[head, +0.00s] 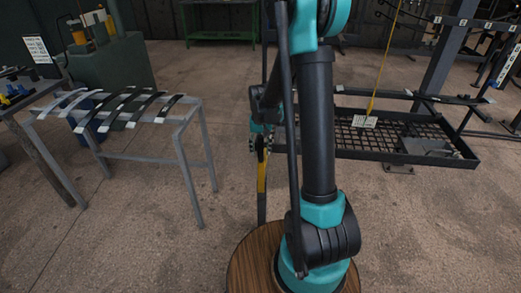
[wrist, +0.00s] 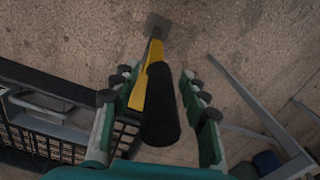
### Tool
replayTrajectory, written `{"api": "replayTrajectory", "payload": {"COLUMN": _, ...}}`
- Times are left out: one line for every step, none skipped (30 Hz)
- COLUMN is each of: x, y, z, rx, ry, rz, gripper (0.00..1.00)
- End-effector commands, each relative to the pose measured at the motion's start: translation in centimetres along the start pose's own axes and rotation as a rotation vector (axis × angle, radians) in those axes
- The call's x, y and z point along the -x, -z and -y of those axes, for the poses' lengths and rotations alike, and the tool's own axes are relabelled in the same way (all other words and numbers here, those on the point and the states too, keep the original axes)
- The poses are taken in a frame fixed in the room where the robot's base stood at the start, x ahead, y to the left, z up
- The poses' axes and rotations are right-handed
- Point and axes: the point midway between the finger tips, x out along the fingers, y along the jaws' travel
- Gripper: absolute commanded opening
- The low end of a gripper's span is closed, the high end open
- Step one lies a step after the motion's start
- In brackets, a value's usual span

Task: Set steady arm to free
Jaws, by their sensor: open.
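A yellow-and-black lever (head: 262,178) stands upright on the floor just left of my arm in the head view; I take it to be the steady arm. In the wrist view its black grip (wrist: 160,105) points at the camera, with a yellow stem behind it and a grey foot plate on the floor. My gripper (head: 260,140) is at the lever's upper end, partly hidden by my arm. In the wrist view my gripper (wrist: 188,85) is open, with one finger on each side of the grip; gaps show on both sides. No marking for free is readable.
A grey metal bench (head: 190,120) with several dark curved strips stands at the left. A black mesh tray rack (head: 400,142) with a hanging yellow cord and a white label is at the right. Bare floor lies between the bench and my base.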

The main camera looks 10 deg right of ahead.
Motion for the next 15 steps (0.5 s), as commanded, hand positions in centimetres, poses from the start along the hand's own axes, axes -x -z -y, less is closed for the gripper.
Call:
{"api": "replayTrajectory", "payload": {"x": 0.00, "y": 0.00, "z": 0.00, "rx": 0.000, "ry": 0.000, "rz": 0.000, "gripper": 0.44}}
{"api": "replayTrajectory", "payload": {"x": 0.00, "y": 0.00, "z": 0.00, "rx": 0.000, "ry": 0.000, "rz": 0.000, "gripper": 0.44}}
{"api": "replayTrajectory", "payload": {"x": 0.01, "y": 0.00, "z": 0.00, "rx": 0.000, "ry": 0.000, "rz": 0.000, "gripper": 0.44}}
{"api": "replayTrajectory", "payload": {"x": 0.01, "y": 0.00, "z": 0.00, "rx": 0.000, "ry": 0.000, "rz": 0.000, "gripper": 0.44}}
{"api": "replayTrajectory", "payload": {"x": 0.01, "y": 0.00, "z": 0.00, "rx": 0.000, "ry": 0.000, "rz": 0.000, "gripper": 0.42}}
{"api": "replayTrajectory", "payload": {"x": 0.02, "y": 0.00, "z": 0.00, "rx": 0.000, "ry": 0.000, "rz": 0.000, "gripper": 0.37}}
{"api": "replayTrajectory", "payload": {"x": 0.02, "y": 0.00, "z": 0.00, "rx": 0.000, "ry": 0.000, "rz": 0.000, "gripper": 0.33}}
{"api": "replayTrajectory", "payload": {"x": 0.02, "y": 0.00, "z": 0.00, "rx": 0.000, "ry": 0.000, "rz": 0.000, "gripper": 0.29}}
{"api": "replayTrajectory", "payload": {"x": 0.02, "y": 0.00, "z": 0.00, "rx": 0.000, "ry": 0.000, "rz": 0.000, "gripper": 0.25}}
{"api": "replayTrajectory", "payload": {"x": 0.02, "y": 0.00, "z": 0.00, "rx": 0.000, "ry": 0.000, "rz": 0.000, "gripper": 0.21}}
{"api": "replayTrajectory", "payload": {"x": 0.02, "y": 0.00, "z": 0.00, "rx": 0.000, "ry": 0.000, "rz": 0.000, "gripper": 0.17}}
{"api": "replayTrajectory", "payload": {"x": 0.03, "y": 0.00, "z": 0.00, "rx": 0.000, "ry": 0.000, "rz": 0.000, "gripper": 0.12}}
{"api": "replayTrajectory", "payload": {"x": 0.03, "y": 0.00, "z": 0.00, "rx": 0.000, "ry": 0.000, "rz": 0.000, "gripper": 0.08}}
{"api": "replayTrajectory", "payload": {"x": 0.03, "y": 0.00, "z": 0.00, "rx": 0.000, "ry": 0.000, "rz": 0.000, "gripper": 0.05}}
{"api": "replayTrajectory", "payload": {"x": 0.03, "y": 0.00, "z": 0.00, "rx": 0.000, "ry": 0.000, "rz": 0.000, "gripper": 0.00}}
